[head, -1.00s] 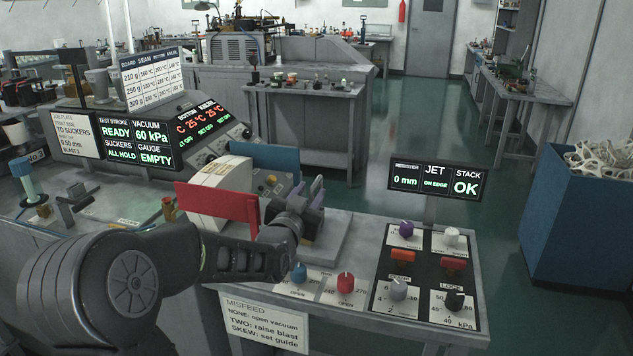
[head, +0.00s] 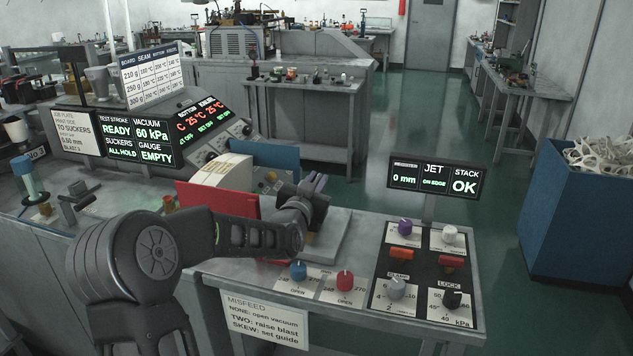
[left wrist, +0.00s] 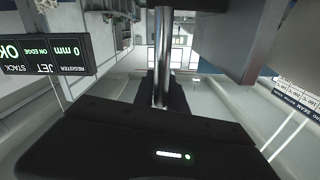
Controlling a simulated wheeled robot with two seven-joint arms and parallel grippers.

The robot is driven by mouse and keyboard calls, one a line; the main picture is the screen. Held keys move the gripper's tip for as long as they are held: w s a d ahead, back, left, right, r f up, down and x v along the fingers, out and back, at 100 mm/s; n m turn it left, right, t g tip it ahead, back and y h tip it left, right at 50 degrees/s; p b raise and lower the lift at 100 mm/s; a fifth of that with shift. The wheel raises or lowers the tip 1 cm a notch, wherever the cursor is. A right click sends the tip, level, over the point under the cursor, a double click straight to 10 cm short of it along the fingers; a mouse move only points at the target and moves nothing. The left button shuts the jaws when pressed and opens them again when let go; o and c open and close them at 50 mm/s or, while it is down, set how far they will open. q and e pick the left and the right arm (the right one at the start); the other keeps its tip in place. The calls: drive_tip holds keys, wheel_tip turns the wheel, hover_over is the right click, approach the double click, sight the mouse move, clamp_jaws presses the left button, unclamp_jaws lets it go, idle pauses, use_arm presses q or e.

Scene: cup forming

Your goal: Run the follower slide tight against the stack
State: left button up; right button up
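The pale stack (head: 227,171) sits between a red plate (head: 215,198) and a blue plate (head: 265,160) on the bench. My left gripper (head: 317,188) is right of the stack, apart from it, over the grey base plate (head: 332,232). Lilac parts show at its tip; I cannot tell whether they are fingers or the follower slide, which I cannot pick out surely. In the left wrist view, a bright metal rod (left wrist: 163,45) runs to my dark gripper (left wrist: 163,95); its fingertips are not clear. A grey block (left wrist: 232,40) stands beside the rod. My right gripper is out of view.
A small display (head: 436,178) reads 0 mm, ON EDGE and STACK OK. A knob panel (head: 424,270) lies right of the base plate. A blue bin (head: 565,215) is far right.

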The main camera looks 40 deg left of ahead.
use_arm(q)
clamp_jaws()
idle(1.0)
